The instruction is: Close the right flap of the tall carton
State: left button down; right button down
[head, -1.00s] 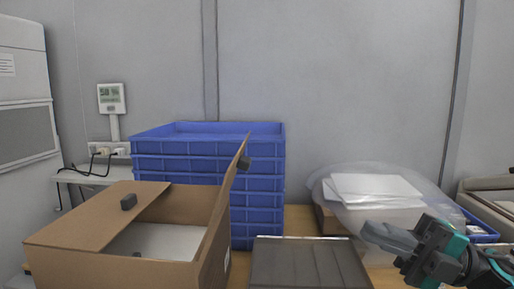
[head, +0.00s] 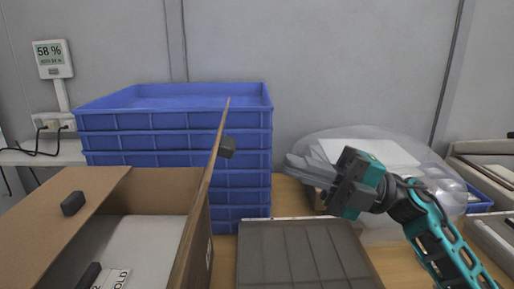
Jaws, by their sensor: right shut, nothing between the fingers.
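The tall carton (head: 198,258) stands open at the lower left of the head view. A white item with printed labels (head: 140,250) shows inside. My right gripper (head: 300,167) is shut and empty, to the right of the right flap and apart from it, pointing left. My left gripper is not in view.
Stacked blue crates (head: 170,122) stand behind the carton. A grey ridged case (head: 300,255) lies on the table right of the carton, below my right gripper. A clear plastic bag with white sheets (head: 375,152) lies behind my right arm. Free air lies between flap and gripper.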

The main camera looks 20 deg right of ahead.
aim_at(235, 147)
jog(key=x, duration=0.6)
jog(key=shift+a+p, duration=0.3)
jog(key=shift+p, duration=0.15)
jog(key=shift+w+r, duration=0.2)
